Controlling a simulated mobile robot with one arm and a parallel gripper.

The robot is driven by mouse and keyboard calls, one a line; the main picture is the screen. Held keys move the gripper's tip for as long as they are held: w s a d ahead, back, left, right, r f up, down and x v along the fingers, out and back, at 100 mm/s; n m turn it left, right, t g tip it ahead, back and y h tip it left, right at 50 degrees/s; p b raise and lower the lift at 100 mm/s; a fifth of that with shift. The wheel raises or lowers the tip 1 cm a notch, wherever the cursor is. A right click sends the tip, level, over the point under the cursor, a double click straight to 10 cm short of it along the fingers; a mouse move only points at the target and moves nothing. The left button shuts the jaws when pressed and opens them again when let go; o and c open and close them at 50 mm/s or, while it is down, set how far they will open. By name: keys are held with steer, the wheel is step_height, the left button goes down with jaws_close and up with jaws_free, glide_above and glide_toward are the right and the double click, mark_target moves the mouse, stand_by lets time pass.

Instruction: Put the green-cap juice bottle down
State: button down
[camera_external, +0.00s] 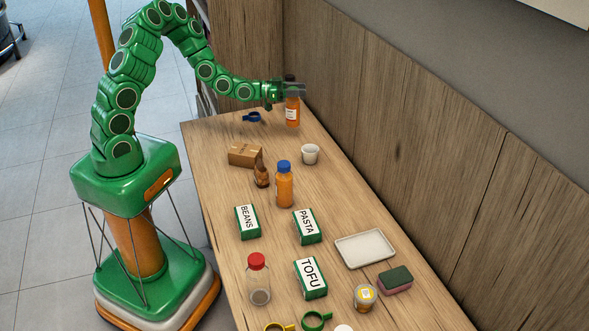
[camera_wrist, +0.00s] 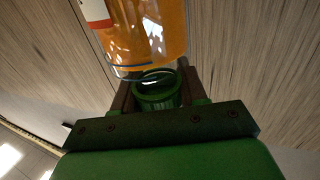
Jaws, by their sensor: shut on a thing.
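The green-cap juice bottle (camera_external: 292,112) is upright at the far end of the table, near the wooden wall panel. It holds orange juice and has a white label. My gripper (camera_external: 287,88) reaches in from the left and is shut around its neck and cap. In the wrist view, the green cap (camera_wrist: 158,98) sits between the fingers of my gripper (camera_wrist: 157,90), with the orange bottle body (camera_wrist: 150,35) beyond. I cannot tell whether the bottle's base touches the table.
On the wooden table (camera_external: 215,185), a blue ring-shaped item (camera_external: 251,117) lies left of the bottle. A white cup (camera_external: 310,154), a cardboard box (camera_external: 244,155), a small brown bottle (camera_external: 262,176) and a blue-cap juice bottle (camera_external: 285,188) stand nearer. The wall panel (camera_external: 345,90) borders the right side.

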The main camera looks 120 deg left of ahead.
mark_target(297, 100)
steer(key=shift+f, duration=2.3)
steer(key=c, duration=0.6)
jaws_free()
steer(key=shift+v, duration=6)
